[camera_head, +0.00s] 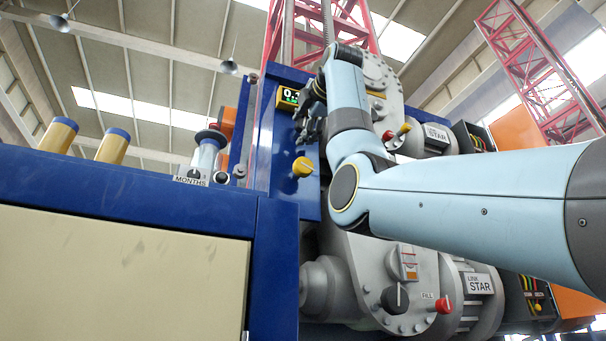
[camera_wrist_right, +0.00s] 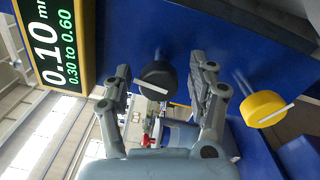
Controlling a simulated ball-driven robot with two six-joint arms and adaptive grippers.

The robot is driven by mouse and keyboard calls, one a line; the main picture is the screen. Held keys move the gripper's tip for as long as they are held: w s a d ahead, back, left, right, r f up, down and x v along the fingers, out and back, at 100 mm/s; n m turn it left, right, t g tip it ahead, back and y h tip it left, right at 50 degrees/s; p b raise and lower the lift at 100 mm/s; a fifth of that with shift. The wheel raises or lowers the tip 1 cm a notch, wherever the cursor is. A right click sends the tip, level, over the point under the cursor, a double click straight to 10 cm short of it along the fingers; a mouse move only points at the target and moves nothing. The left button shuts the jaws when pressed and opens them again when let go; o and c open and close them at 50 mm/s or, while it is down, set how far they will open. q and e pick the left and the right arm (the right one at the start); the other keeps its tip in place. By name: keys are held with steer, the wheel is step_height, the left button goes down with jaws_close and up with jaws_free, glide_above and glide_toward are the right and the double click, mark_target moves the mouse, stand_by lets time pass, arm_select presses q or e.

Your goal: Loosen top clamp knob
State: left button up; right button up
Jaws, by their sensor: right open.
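A black knob (camera_wrist_right: 158,80) with a white pointer line stands on a stem from the blue panel, between the display and a yellow knob (camera_wrist_right: 263,108), so it is the upper of the two. My right gripper (camera_wrist_right: 160,76) is open, with one finger on each side of the black knob in the wrist view. Gaps show between the knob and both fingers, and I see no contact. In the head view my right gripper (camera_head: 308,118) is at the blue panel and hides the black knob. The yellow knob (camera_head: 303,167) shows below it. My left gripper is not in view.
A display (camera_wrist_right: 55,45) reads 0.10 mm, with 0.30 to 0.60 below. The grey motor housings (camera_head: 410,275) carry another black knob (camera_head: 395,298) and a red knob (camera_head: 444,304). A blue and cream cabinet (camera_head: 120,260) fills the lower left.

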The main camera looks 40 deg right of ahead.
steer(key=v, duration=1.2)
steer(key=shift+f, duration=0.1)
